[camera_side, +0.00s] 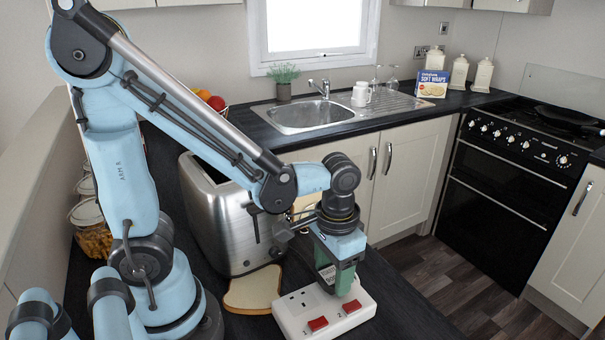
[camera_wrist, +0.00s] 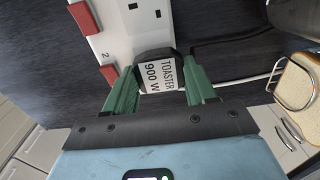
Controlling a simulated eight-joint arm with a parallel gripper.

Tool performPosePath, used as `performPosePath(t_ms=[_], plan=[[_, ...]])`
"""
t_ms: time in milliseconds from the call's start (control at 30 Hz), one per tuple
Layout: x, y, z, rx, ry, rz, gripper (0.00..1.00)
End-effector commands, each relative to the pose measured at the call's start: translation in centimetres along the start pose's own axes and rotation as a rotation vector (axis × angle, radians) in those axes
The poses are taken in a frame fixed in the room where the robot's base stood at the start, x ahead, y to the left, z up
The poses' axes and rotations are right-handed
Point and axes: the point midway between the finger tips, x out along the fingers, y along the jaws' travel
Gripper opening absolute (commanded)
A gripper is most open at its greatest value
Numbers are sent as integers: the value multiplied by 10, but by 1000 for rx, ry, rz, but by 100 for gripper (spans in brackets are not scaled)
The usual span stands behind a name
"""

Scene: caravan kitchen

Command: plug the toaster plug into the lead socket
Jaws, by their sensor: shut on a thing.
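The lead socket (camera_side: 290,315) is a white two-gang block with red switches, lying on the dark worktop at the front middle. It shows at the upper left of the wrist view (camera_wrist: 42,38), with some slots of an outlet bare near the top edge. My gripper (camera_side: 337,280) points down over its right part, green fingers shut on the toaster plug. In the wrist view my gripper (camera_wrist: 160,90) grips the dark plug (camera_wrist: 153,54), labelled "TOASTER 900 W", at the block's edge beside those slots. The plug's pins are hidden, and I cannot tell whether it touches the block.
A steel toaster (camera_side: 222,222) stands behind and left of the lead socket, with a slice of bread (camera_side: 252,291) in front of it. A pale cable (camera_wrist: 245,79) runs right in the wrist view. Jars (camera_side: 90,225) stand at the left. Worktop right of the block is clear.

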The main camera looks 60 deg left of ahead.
Motion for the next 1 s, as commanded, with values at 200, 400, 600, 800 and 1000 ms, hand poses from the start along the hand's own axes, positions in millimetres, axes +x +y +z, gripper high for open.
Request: performPosePath(t_ms=[200, 400, 600, 800, 1000], plan=[[4, 0, 0, 0, 0, 0, 25], [6, 0, 0, 0, 0, 0, 69], [6, 0, 0, 0, 0, 0, 85], [5, 0, 0, 0, 0, 0, 85], [-5, 0, 0, 0, 0, 0, 85]])
